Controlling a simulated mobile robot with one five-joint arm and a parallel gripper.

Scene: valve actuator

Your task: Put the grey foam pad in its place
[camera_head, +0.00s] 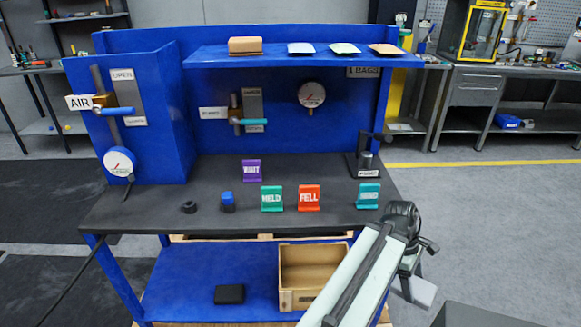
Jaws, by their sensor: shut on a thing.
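My arm reaches up from the lower right, and my gripper (417,274) hangs down from its wrist, to the right of the bench's front right corner. It is shut on a flat light grey piece, which looks like the grey foam pad (421,292). The pad is tilted and partly hidden by the gripper and arm. It is clear of the bench. An open cardboard box (287,298) stands on the blue lower shelf, left of my arm. No place marked for the pad can be made out.
The dark bench top (200,208) carries coloured sign stands, a black ring (189,207), a blue-topped block (228,203) and a black press-like stand (366,160) at right. A black block (229,294) lies on the lower shelf. Packets lie on the upper shelf (290,59).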

